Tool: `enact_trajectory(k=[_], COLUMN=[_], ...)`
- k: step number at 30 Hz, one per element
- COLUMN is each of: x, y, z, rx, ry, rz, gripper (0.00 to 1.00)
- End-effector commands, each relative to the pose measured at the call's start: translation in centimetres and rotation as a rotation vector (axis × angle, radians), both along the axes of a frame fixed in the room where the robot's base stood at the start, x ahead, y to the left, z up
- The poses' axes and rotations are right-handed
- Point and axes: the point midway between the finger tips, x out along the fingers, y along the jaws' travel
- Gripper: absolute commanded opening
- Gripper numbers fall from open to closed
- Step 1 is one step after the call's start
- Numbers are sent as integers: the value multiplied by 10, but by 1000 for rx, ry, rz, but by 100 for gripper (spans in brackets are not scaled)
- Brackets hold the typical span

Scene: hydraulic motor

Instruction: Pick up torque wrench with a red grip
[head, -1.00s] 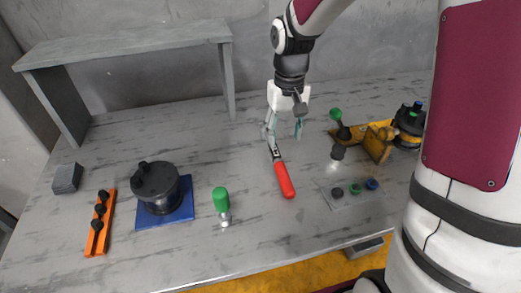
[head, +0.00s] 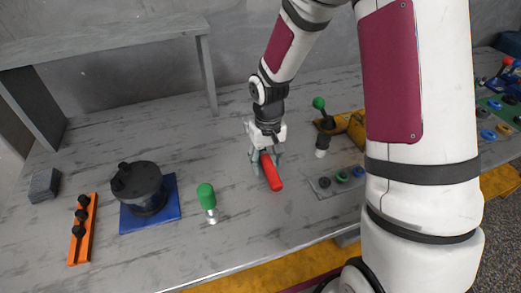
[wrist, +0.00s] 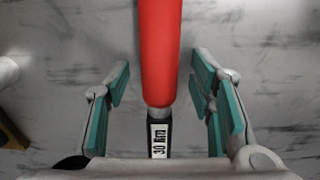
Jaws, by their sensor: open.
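The torque wrench's red grip (head: 271,172) lies on the grey table, its head end hidden under my gripper in the head view. In the wrist view the red grip (wrist: 160,50) runs down the middle, with a dark shaft and a white label reading "30 Nm" (wrist: 160,138) below it. My gripper (head: 266,165) is open above the wrench. In the wrist view its teal-padded fingers (wrist: 160,90) stand on either side of the grip, with a gap on both sides and no contact visible.
A green-handled tool (head: 207,200) stands to the left. Further left are a dark motor part on a blue mat (head: 132,218) and an orange holder (head: 83,230). A grey plate with buttons (head: 325,195) lies to the right, near a yellow fixture (head: 356,125). A grey shelf (head: 100,42) stands behind.

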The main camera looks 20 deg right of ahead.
Motion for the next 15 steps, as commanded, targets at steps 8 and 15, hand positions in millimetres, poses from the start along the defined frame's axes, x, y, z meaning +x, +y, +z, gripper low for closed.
enact_trajectory(k=[8, 15], x=[0, 0], y=[0, 0], z=[-5, -4], rx=[0, 0], ry=[-1, -1], rz=[0, 0], gripper=[49, 0])
